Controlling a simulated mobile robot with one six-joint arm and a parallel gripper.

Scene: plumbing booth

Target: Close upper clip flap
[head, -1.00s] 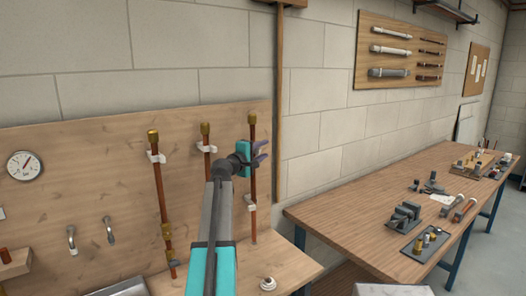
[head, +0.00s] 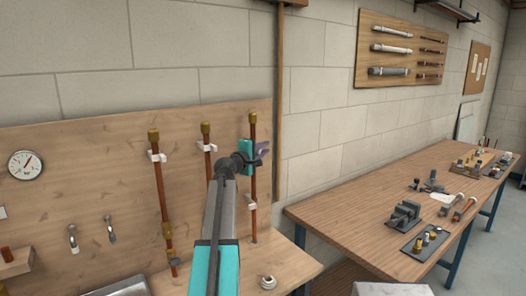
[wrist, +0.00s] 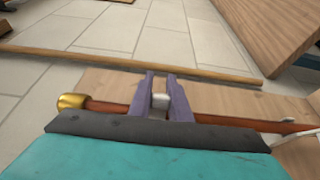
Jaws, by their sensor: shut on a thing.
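The right copper pipe (head: 253,185) stands upright on the wooden board, with a brass end that shows in the wrist view (wrist: 72,101). The upper clip (wrist: 160,101) shows as a small pale block between my purple fingers in the wrist view. My gripper (wrist: 160,84) is shut on it, one finger on each side, across the pipe. In the head view my gripper (head: 262,152) is at the upper part of this pipe and hides the upper clip. The flap's exact position cannot be made out. The lower white clip (head: 252,206) sits further down the same pipe.
Two more copper pipes, the left one (head: 160,195) and the middle one (head: 207,165), stand to the left with white clips. A gauge (head: 25,164) is at far left. A workbench (head: 340,205) with tools stands at right. A wooden post (head: 280,100) rises beside the board.

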